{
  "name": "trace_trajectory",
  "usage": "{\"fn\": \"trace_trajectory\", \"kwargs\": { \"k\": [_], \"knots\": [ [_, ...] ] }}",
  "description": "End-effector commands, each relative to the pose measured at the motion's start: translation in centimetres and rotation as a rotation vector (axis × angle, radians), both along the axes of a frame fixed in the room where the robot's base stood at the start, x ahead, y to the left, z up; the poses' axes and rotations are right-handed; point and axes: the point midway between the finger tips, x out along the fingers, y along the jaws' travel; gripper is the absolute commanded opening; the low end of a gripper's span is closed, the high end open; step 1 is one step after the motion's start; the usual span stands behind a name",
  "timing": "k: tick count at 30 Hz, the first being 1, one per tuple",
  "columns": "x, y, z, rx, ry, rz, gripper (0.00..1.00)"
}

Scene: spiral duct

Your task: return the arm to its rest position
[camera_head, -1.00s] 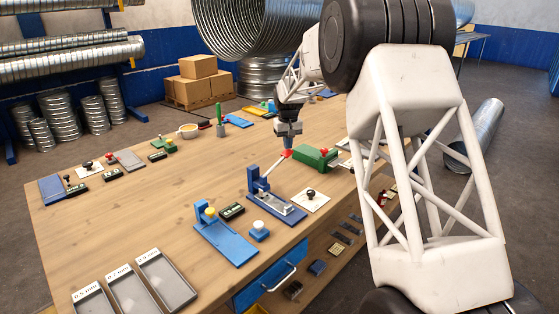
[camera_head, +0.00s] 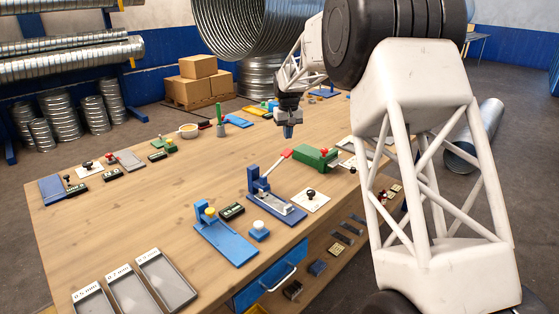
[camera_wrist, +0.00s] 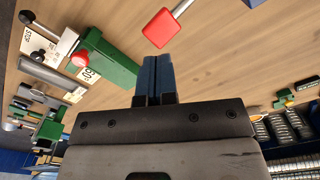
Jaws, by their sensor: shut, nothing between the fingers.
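My gripper (camera_head: 288,131) hangs above the far part of the wooden table (camera_head: 150,215), its fingers pointing down. In the wrist view its two blue fingertips (camera_wrist: 156,75) are together with nothing between them. A blue press with a red-tipped lever (camera_head: 272,172) stands on the table, nearer the head camera than my gripper. The red lever tip (camera_wrist: 162,28) shows just beyond the fingertips in the wrist view, apart from them. Much of the right side of the table is hidden behind my arm.
A green block with a red knob (camera_head: 316,158) stands right of the lever; it also shows in the wrist view (camera_wrist: 105,62). A blue fixture (camera_head: 226,236) and grey trays (camera_head: 165,281) lie nearer. Stamps (camera_head: 92,166) sit at the left. The table's middle left is bare.

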Motion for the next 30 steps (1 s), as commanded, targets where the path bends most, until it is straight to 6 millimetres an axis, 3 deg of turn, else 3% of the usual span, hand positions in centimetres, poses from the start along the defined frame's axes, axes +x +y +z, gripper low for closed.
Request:
{"fn": "trace_trajectory", "kwargs": {
  "k": [8,14,20,30],
  "knots": [
    [-0.4,-0.1,0.3,0.001,-0.002,-0.002,0.0],
    [-2.3,-0.9,1.7,0.001,-0.011,-0.011,0.0],
    [-6.0,-2.3,4.2,0.003,-0.026,-0.03,0.0],
    [-14.1,-4.9,8.0,0.006,-0.056,-0.068,0.0]
  ]
}}
